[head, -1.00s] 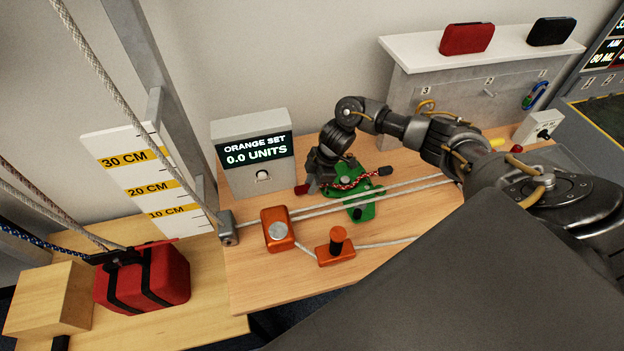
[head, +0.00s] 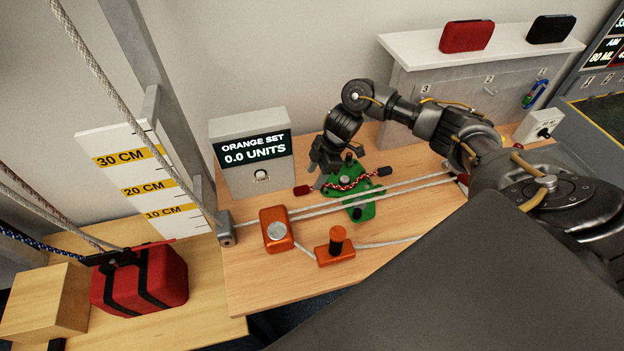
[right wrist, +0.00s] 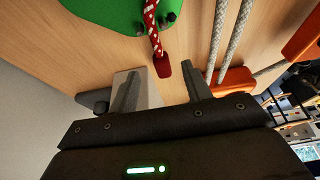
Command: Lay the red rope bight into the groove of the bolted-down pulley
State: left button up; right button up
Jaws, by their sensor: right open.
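The red rope (head: 349,184) with pale flecks lies across the green bolted-down pulley (head: 364,211) on the bench. Its red end (head: 303,190) points left and its black end (head: 384,171) points right. I cannot tell whether the bight sits in the groove. My right gripper (head: 319,166) is open and empty, just above and behind the rope's red end. In the right wrist view, its fingers (right wrist: 162,92) are spread, with the red rope (right wrist: 151,22) and its red end beyond them, apart from both. The pulley's green edge (right wrist: 105,12) shows there too. My left gripper is out of view.
Grey ropes (head: 400,190) run across the bench past the pulley. An orange block (head: 276,238) and an orange cleat with a post (head: 336,250) stand in front left. A display box (head: 250,180) stands behind. A red weight bag (head: 165,285) sits at lower left.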

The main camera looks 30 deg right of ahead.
jog(key=v, duration=0.6)
jog(key=shift+b, duration=0.35)
jog(key=shift+d, duration=0.1)
dwell(0.4)
